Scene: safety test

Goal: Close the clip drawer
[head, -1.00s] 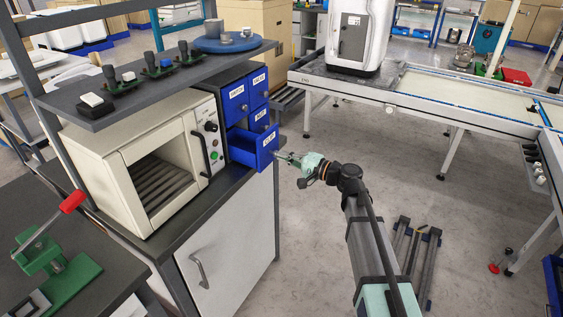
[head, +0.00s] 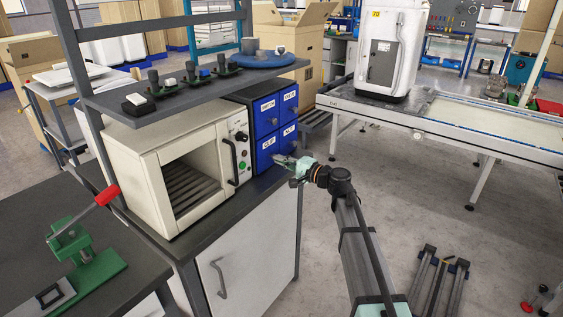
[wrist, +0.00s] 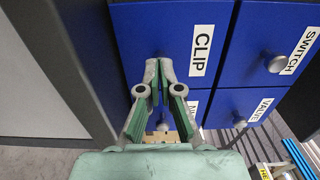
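The clip drawer (head: 268,155) is the lower left drawer of a blue four-front cabinet on the bench. Its front looks about level with the other fronts. In the wrist view the clip drawer (wrist: 145,25) fills the upper middle with its CLIP label upright at the right. My gripper (head: 277,159) is at this drawer's front. In the wrist view my gripper (wrist: 158,64) has its fingertips together against or very near the front, where the drawer's knob is hidden. I cannot tell whether the knob is between them.
A cream oven (head: 180,165) stands directly left of the cabinet. A dark shelf (head: 180,85) hangs above both. The switch drawer knob (wrist: 276,63) and valve drawer knob (wrist: 240,122) stick out beside my gripper. Open floor lies right of the bench, before a conveyor table (head: 470,120).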

